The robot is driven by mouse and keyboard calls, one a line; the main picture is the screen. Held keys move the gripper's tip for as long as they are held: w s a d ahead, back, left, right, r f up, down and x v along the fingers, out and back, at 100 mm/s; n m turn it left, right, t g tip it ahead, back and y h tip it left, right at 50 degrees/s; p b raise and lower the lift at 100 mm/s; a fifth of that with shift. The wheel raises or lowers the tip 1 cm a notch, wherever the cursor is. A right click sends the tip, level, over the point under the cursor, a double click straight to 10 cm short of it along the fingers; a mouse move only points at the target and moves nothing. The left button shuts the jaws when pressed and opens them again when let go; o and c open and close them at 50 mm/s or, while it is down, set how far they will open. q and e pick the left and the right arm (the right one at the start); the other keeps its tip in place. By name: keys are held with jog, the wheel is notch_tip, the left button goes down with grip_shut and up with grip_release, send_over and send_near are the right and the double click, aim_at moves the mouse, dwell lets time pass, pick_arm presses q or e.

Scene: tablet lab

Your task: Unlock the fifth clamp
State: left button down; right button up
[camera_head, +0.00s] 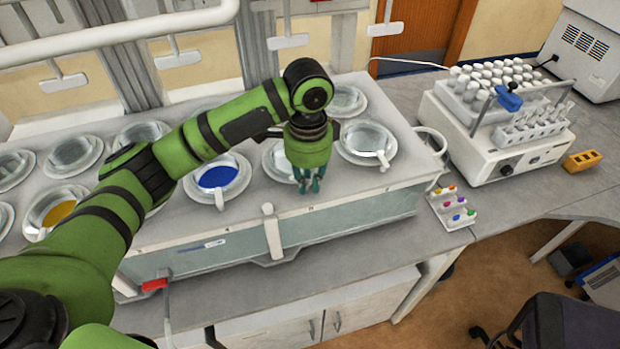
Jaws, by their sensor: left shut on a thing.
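My left gripper (308,184) points down at the front edge of the long white bath unit (345,205). Its fingers are shut on a clamp handle at the front of a round vessel (276,160). That vessel is partly hidden behind the gripper, and the fingers cover most of the handle. Similar white clamp handles show on the vessel with blue liquid (214,176) to its left and on the clear vessel (367,138) to its right. My right gripper is out of view.
A vessel with yellow liquid (60,212) stands at the left. A tray of colored pieces (452,207), a white machine with several tubes (505,125) and a yellow block (582,161) are at the right. White paddles (288,41) hang above the bath.

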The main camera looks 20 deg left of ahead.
pick_arm(q)
jog(key=n, duration=0.6)
jog(key=shift+w+a+r+n, duration=0.15)
jog(key=shift+w+a+n, duration=0.1)
jog(key=shift+n, duration=0.15)
dwell(0.4)
jog(key=c, duration=1.2)
grip_release()
jog(key=shift+s, duration=0.1)
jog(key=shift+s+a, duration=0.15)
jog(key=shift+a, duration=0.05)
jog(key=shift+d, duration=0.15)
jog(key=shift+r, duration=0.25)
notch_tip(320, 180, up, 7)
jog(key=shift+r, duration=0.2)
